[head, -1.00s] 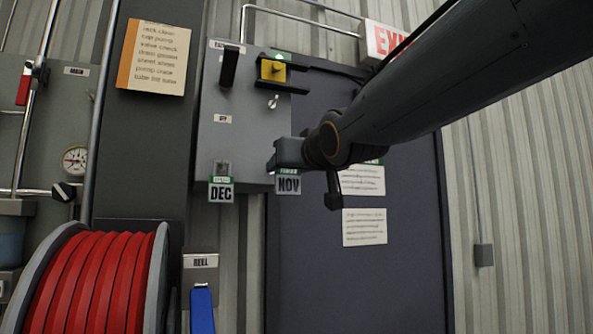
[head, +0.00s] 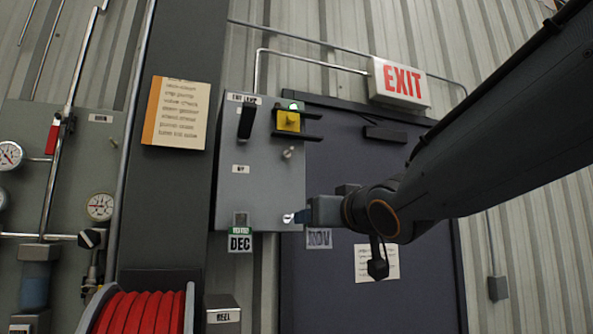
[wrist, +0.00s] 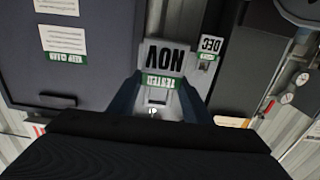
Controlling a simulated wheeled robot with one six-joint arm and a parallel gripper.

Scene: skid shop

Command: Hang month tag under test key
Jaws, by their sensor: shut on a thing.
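My gripper (head: 304,215) is shut on the NOV month tag (head: 319,239), which hangs below the jaws beside the box's lower right edge. The wrist view shows the tag (wrist: 164,57) upside down between the fingertips, with a green TESTED strip. A grey box (head: 262,185) carries two small silver fittings. The upper one (head: 288,153), below the yellow block, looks like a key. The lower one (head: 289,218) sits just left of the fingertips; I cannot tell whether they touch. A DEC tag (head: 240,241) hangs at the box's lower left.
A black lever (head: 246,121) and a yellow block (head: 288,121) stick out from the upper box. A dark door (head: 350,180) is behind my arm, under an EXIT sign (head: 403,82). A red hose reel (head: 140,315) stands below left. Gauges (head: 99,207) are at far left.

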